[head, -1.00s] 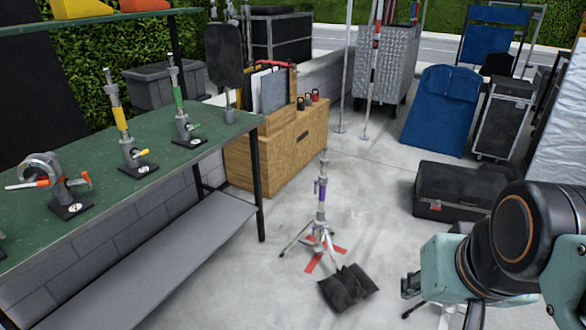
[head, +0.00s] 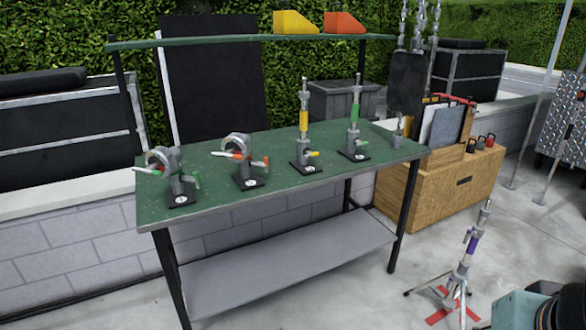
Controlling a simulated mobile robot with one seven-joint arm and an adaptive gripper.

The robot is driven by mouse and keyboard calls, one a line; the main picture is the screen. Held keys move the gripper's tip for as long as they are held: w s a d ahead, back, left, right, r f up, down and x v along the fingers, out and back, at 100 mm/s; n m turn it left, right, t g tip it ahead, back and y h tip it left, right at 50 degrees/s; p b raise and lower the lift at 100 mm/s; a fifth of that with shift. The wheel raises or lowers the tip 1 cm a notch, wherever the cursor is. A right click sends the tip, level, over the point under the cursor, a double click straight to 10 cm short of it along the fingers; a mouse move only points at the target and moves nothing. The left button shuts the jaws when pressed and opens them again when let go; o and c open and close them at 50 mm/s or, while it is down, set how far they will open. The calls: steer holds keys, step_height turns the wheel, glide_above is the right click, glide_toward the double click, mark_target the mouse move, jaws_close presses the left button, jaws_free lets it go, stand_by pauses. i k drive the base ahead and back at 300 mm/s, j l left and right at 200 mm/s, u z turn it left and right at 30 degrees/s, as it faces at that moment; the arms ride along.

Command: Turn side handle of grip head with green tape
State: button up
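The leftmost grip head (head: 165,160) stands on a black base on the green table. It has a round grey disc, a pale bar with a green mark sticking out left, and a small green-marked handle (head: 196,179) at its right. A similar grip head (head: 238,150) beside it has orange-red marks. Further right, an upright post (head: 354,115) carries a green band and a small green side handle. Part of my arm shows at the bottom right corner, well away from the table's heads. My gripper is out of view.
A yellow-banded post (head: 304,120) stands between the heads and the green-banded post. The green table (head: 270,190) has a lower grey shelf (head: 290,265). A purple-banded stand (head: 468,250) stands on the floor right of it, near a wooden cabinet (head: 440,190).

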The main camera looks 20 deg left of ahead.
mark_target(195, 178)
steer(key=j+u, duration=0.1)
steer(key=u, duration=1.65)
steer(key=i+u, duration=0.1)
steer(key=u, duration=0.25)
steer(key=l+u, duration=0.15)
steer(key=u, duration=0.2)
steer(key=i+l+u, duration=0.1)
steer(key=u, duration=0.2)
steer(key=i+l+u, duration=0.25)
steer(key=l+u, duration=0.2)
steer(key=l, duration=0.25)
